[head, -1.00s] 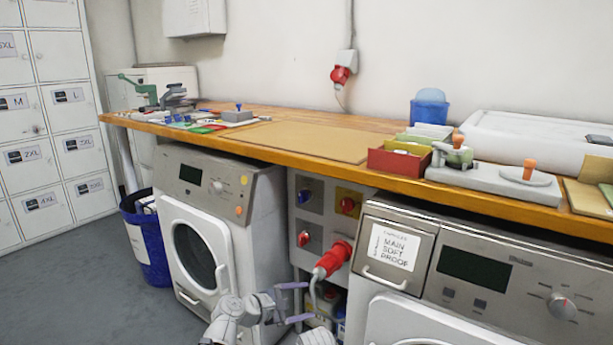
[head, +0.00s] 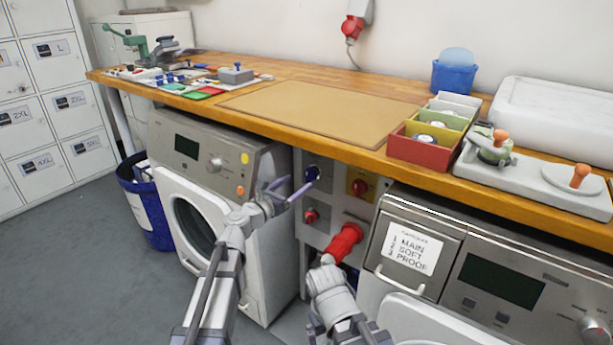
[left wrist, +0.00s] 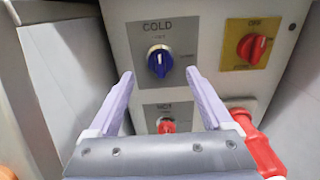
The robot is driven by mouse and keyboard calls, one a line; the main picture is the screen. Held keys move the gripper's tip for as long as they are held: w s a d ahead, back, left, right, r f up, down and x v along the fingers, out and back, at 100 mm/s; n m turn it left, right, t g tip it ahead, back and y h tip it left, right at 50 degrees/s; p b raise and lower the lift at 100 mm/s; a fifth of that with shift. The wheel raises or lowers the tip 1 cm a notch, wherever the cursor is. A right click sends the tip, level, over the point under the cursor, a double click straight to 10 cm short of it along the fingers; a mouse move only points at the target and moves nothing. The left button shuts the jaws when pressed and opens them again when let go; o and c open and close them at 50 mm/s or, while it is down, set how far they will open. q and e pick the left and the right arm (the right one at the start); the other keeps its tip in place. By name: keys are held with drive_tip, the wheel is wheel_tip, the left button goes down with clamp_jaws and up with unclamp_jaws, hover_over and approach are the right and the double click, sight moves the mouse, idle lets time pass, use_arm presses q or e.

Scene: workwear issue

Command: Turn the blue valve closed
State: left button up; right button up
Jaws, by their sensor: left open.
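The blue valve (head: 312,174) is a blue knob on the grey panel (head: 322,238) between the two washing machines. In the left wrist view the blue valve (left wrist: 159,62) sits on a grey plate under the word COLD, its grip roughly upright. My left gripper (head: 296,184) is open and empty in front of the panel. In the left wrist view its fingertips (left wrist: 160,73) stand either side of the blue knob, and I see no contact. My right arm shows low in the head view, but its fingers do not show.
A red knob (left wrist: 167,127) marked HOT sits below the blue one. A red switch on a yellow plate (head: 360,187) is to the right. A red plug (head: 345,242) sticks out below it. The wooden worktop (head: 230,103) overhangs the panel.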

sight(307, 176)
use_arm(q)
drive_tip(key=x, duration=0.6)
drive_tip(key=shift+s, duration=0.1)
clamp_jaws()
idle(0.5)
